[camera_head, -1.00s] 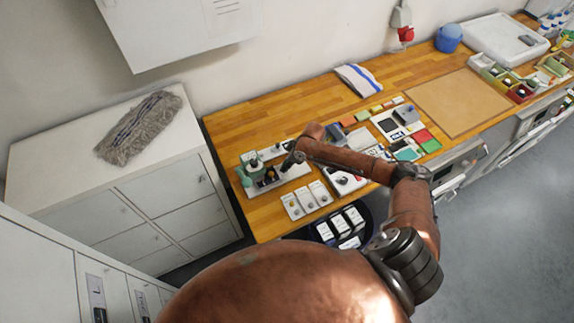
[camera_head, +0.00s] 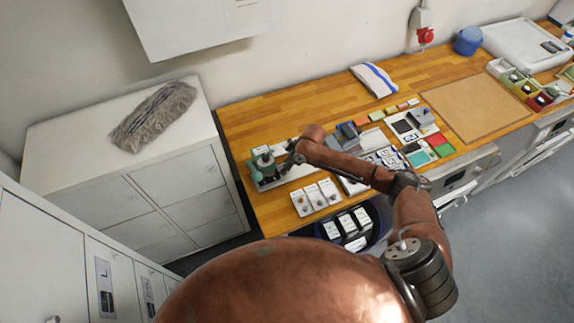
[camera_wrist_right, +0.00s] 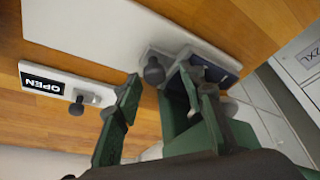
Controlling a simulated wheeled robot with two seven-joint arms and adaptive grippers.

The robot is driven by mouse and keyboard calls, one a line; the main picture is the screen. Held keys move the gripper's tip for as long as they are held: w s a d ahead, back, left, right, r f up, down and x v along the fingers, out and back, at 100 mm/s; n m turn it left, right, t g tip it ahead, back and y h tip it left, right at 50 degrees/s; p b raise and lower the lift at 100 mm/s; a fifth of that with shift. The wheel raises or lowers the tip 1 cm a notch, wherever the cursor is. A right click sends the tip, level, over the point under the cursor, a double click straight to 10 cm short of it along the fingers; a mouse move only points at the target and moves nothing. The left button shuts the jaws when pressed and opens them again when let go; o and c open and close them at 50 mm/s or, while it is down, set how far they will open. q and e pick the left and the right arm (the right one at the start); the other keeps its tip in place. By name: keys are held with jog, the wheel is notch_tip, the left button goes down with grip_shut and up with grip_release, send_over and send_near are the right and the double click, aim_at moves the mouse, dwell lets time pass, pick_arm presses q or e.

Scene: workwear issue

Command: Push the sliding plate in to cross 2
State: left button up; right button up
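My right arm crosses the bench in the head view, and its green gripper (camera_head: 264,163) is over the left end of a long white board (camera_head: 296,174). In the right wrist view the gripper's two green fingers (camera_wrist_right: 160,112) are apart, with nothing clearly held between them. A dark round knob (camera_wrist_right: 153,70) on a grey block lies just beyond the fingertips, at the white board's end (camera_wrist_right: 100,25). I cannot tell which part slides. No cross markings are readable. My left gripper is not seen.
Several small white cards with knobs (camera_head: 315,198) lie near the front edge. A dark bin (camera_head: 352,238) with labelled cards is below it. Colored tiles (camera_head: 438,145) and a brown mat (camera_head: 476,107) lie to the right. A folded cloth (camera_head: 375,79) lies at the back.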

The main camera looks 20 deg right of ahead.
jog(key=shift+d, duration=0.15)
jog(key=shift+r, duration=0.1)
jog(key=v, duration=1.1)
jog(key=shift+s+r, duration=0.15)
jog(key=shift+r, duration=0.2)
